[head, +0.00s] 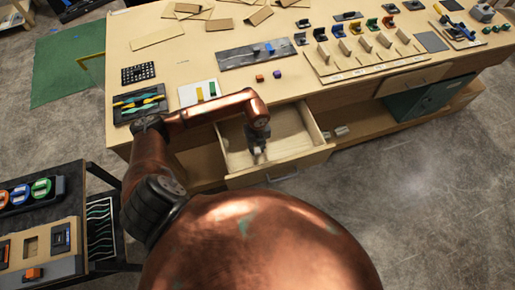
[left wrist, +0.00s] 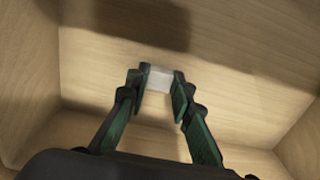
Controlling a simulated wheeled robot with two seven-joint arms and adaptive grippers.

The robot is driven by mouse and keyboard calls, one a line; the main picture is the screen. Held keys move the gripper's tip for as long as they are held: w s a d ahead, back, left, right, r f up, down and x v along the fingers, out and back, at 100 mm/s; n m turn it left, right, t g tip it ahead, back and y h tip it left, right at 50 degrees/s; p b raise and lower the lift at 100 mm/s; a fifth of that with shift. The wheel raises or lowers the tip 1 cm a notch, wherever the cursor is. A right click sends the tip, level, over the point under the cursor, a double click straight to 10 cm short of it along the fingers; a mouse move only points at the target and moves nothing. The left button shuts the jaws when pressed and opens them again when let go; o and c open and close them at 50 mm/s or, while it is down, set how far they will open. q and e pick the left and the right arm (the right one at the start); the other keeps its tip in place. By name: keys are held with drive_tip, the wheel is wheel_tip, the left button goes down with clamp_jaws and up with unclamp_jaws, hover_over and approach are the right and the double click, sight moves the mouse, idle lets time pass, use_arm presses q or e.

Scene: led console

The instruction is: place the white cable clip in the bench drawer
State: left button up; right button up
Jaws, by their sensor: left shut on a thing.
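The bench drawer (head: 290,129) is pulled open at the front of the wooden bench, and its pale wooden inside fills the left wrist view (left wrist: 240,75). My left gripper (head: 258,156) reaches down into the drawer, near its front wall. In the left wrist view, the fingers (left wrist: 160,85) are shut on the white cable clip (left wrist: 159,78), a small pale block between the fingertips. The clip appears close to the drawer floor, but I cannot tell whether it touches it. In the head view the clip is too small to make out. My right gripper is not in view.
The bench top (head: 300,90) holds a grey metal plate (head: 252,54), a tool tray (head: 139,103), small orange and purple blocks and a row of coloured clips. A dark cart (head: 75,200) stands at the left. A teal box (head: 440,95) sits on the lower shelf.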

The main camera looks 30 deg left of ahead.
sight(257, 150)
use_arm(q)
drive_tip(key=shift+f, duration=0.15)
drive_tip(key=o, duration=0.7)
drive_tip(key=shift+o, duration=0.2)
wheel_tip(257, 150, up, 12)
drive_tip(key=shift+r, duration=0.2)
